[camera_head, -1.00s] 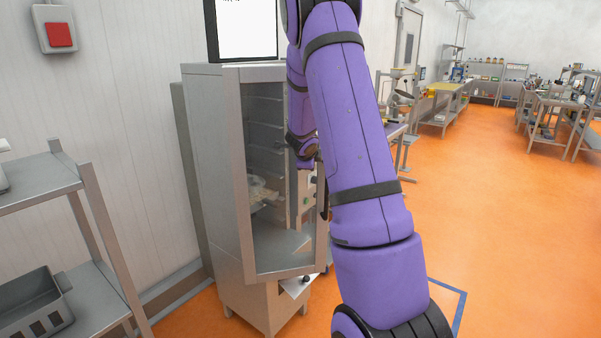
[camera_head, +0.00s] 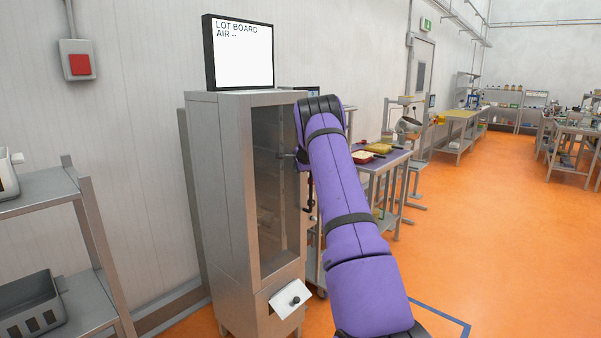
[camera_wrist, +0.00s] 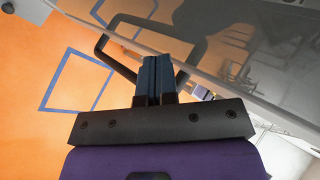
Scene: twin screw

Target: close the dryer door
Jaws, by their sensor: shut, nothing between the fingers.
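The dryer is a tall metal cabinet (camera_head: 222,190) standing against the wall. Its door (camera_head: 281,262) has a metal frame around a dark glass pane and appears nearly flush with the cabinet front; whether it is fully shut cannot be told. The door also shows in the wrist view (camera_wrist: 225,75) as a glossy, reflecting panel. A black bar handle (camera_wrist: 119,66) runs by the fingertips there. My gripper (camera_wrist: 155,62) is shut and empty, close to the handle and door; contact is unclear. In the head view my purple arm hides most of the gripper and the door's right edge.
A lot board screen (camera_head: 240,55) stands on top of the cabinet. A white panel with a dark knob (camera_head: 291,299) sticks out below the door. A metal shelf (camera_head: 50,190) is at the left. A table with trays (camera_head: 385,160) stands behind my arm. Orange floor is open at right.

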